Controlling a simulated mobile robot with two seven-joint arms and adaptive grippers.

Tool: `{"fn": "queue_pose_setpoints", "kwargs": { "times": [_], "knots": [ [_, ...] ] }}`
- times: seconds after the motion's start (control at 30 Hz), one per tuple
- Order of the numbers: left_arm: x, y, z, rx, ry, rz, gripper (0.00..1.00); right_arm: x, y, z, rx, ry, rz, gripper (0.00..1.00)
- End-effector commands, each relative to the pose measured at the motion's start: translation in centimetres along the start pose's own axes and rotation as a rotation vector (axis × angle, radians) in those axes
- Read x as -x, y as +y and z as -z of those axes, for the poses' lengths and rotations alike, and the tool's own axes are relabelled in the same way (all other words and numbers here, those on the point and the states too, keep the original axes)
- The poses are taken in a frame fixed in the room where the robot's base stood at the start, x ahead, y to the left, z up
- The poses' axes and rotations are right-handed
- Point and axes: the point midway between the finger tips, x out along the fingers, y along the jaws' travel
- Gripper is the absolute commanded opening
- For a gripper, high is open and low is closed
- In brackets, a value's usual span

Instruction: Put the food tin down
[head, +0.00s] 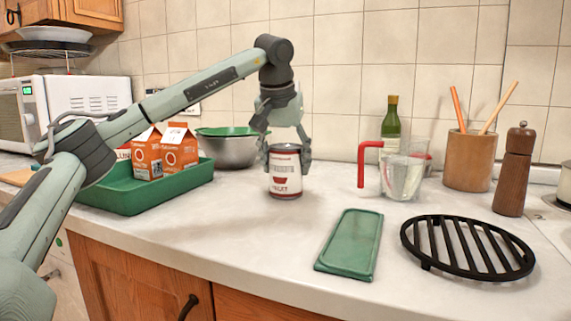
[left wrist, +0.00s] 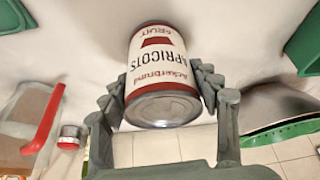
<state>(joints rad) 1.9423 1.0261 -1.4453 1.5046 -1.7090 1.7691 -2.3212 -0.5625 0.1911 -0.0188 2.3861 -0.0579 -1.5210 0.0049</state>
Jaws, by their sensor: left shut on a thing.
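The food tin (head: 285,172) is a white and dark red can, upright at the middle of the counter in the head view. Its base is at or very near the counter top; I cannot tell whether it touches. My left gripper (head: 287,152) comes down from above with its fingers on both sides of the tin's upper part, shut on it. In the left wrist view the tin (left wrist: 160,75) sits between the fingers (left wrist: 158,92), and its label reads "APRICOTS". My right gripper is not in view.
A green tray (head: 135,198) with orange cartons (head: 178,150) and a bowl (head: 230,150) stand left. A green slab (head: 350,243), black trivet (head: 468,247), measuring jug (head: 402,176), bottle (head: 391,120), utensil pot (head: 470,160) and mill (head: 514,172) stand right. Counter before the tin is clear.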

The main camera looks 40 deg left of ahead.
Motion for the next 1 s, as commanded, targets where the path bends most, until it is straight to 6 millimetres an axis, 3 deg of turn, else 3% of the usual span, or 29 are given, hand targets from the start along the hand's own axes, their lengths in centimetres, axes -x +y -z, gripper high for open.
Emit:
{"fn": "queue_pose_setpoints", "kwargs": {
  "times": [0.33, 0.37, 0.5, 0.83, 1.0],
  "knots": [
    [-0.1, 0.0, 0.0, 0.001, 0.004, -0.002, 0.14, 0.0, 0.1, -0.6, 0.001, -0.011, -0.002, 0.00],
    [-0.2, 0.0, -0.1, 0.001, 0.002, -0.001, 0.65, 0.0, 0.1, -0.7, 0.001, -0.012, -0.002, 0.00],
    [-0.2, 0.0, 0.0, 0.001, 0.002, -0.001, 0.82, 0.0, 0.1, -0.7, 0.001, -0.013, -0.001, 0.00],
    [0.0, 0.0, 0.0, 0.000, 0.003, -0.001, 0.82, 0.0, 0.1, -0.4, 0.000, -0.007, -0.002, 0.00],
    [1.9, 0.1, 0.2, 0.000, 0.005, -0.003, 0.82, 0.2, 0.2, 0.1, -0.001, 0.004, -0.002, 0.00]
  ]
}}
